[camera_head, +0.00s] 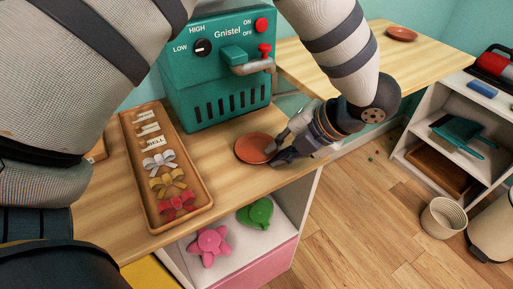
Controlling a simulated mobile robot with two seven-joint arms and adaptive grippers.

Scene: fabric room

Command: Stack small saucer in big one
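A round terracotta saucer (253,148) lies at the right part of the near wooden table, in front of the green machine. A second terracotta saucer (401,34) rests on the far wooden table at the upper right. Distance makes it hard to tell which saucer is bigger.
A green machine (217,75) with a lever stands behind the near saucer. A wooden tray (196,216) with bows lies to the left. A floor gap separates the near table from a white shelf (470,118) at right. The far table (335,72) has bare room.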

